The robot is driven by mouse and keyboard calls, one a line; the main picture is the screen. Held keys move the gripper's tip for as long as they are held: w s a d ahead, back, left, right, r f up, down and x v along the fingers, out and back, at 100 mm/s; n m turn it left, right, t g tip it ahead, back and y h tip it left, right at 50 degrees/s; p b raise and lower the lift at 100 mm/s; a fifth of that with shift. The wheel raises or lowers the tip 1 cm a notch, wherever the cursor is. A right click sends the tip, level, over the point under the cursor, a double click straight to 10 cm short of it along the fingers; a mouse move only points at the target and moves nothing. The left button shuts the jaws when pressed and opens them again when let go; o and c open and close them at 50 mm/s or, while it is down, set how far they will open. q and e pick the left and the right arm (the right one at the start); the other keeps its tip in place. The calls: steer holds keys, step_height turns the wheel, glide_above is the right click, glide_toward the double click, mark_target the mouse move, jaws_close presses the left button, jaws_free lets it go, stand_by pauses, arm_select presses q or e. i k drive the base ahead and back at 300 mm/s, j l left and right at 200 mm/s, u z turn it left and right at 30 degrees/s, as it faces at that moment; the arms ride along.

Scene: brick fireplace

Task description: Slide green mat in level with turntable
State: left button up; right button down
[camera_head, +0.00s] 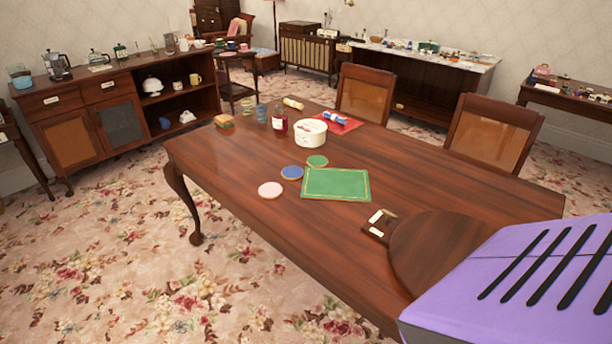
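The green mat (336,184), a flat rectangle with a thin yellow border line, lies on the long dark wooden table (470,205). A round wooden disc, which looks like the turntable (437,250), is at the table's near right. It is partly hidden at the lower right. The mat lies apart from the disc, up and to the left of it, with bare tabletop between them. Neither of my grippers is in view.
A small dark block with cream pieces (378,224) sits at the disc's left edge. Pink (270,190), blue (292,172) and green (317,161) coasters lie left of the mat. A white round tin (310,134) and bottle (280,121) stand behind. Chairs (493,134) line the far side.

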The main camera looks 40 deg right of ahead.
mark_target(329, 184)
steer(key=i+z, duration=0.15)
steer(key=z, duration=0.25)
steer(key=i+j+z, duration=0.15)
steer(key=z, duration=0.3)
steer(key=i+j+z, duration=0.1)
steer(key=z, duration=0.3)
steer(key=i+j, duration=0.05)
